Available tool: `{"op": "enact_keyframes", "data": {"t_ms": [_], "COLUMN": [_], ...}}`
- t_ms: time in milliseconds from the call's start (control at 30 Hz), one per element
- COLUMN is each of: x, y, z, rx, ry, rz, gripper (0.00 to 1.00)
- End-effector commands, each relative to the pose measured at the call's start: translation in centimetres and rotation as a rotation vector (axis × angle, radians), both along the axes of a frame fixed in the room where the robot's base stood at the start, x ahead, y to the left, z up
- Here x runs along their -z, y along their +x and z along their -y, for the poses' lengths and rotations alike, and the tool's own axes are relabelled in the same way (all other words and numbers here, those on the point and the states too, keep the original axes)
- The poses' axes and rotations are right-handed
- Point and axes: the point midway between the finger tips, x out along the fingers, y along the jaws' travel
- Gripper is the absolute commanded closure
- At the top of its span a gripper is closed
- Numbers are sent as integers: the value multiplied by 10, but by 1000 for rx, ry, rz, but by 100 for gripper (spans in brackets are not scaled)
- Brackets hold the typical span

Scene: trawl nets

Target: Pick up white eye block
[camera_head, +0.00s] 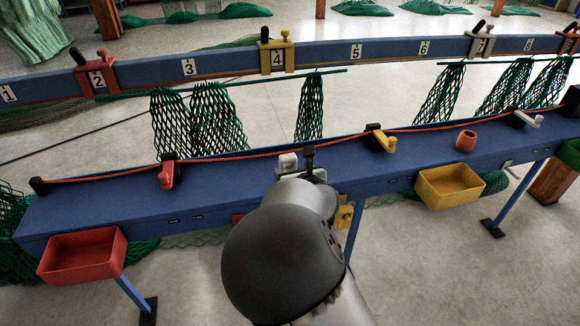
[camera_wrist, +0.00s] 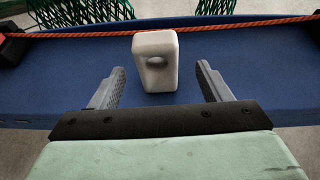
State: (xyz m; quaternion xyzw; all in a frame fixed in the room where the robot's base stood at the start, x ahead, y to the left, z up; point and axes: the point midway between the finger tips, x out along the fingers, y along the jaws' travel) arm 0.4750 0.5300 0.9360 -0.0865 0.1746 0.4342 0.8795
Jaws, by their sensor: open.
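The white eye block (camera_wrist: 155,62) stands upright on the blue bench in the wrist view, with a round dark hollow in its front face. My gripper (camera_wrist: 159,80) is open, with one finger on each side and the block centred just beyond the fingertips. Neither finger appears to touch it. In the head view the white block (camera_head: 287,162) shows at the middle of the bench, and my arm hides the area in front of it. My gripper (camera_head: 308,165) is beside it there, partly hidden by my wrist.
An orange rope (camera_head: 240,155) runs along the bench's back edge, behind the block. A red cleat (camera_head: 167,174) and a yellow cleat (camera_head: 383,140) stand on the blue bench (camera_head: 110,200). A red ring (camera_head: 466,140) sits to the right. Red (camera_head: 82,256) and yellow (camera_head: 449,187) bins hang in front.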

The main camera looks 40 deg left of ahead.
Motion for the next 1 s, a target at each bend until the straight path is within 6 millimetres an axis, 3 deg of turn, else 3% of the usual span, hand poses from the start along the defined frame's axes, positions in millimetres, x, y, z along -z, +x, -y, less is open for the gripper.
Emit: {"op": "enact_keyframes", "data": {"t_ms": [367, 667, 833, 867, 1000], "x": [18, 21, 21, 21, 20], "y": [24, 26, 26, 26, 26], "z": [-36, -40, -40, -40, -40], "rx": [1, 0, 0, 0, 0], "ry": [-1, 0, 0, 0, 1], "rz": [0, -1, -1, -1, -1], "gripper": [29, 29, 76, 81, 81]}}
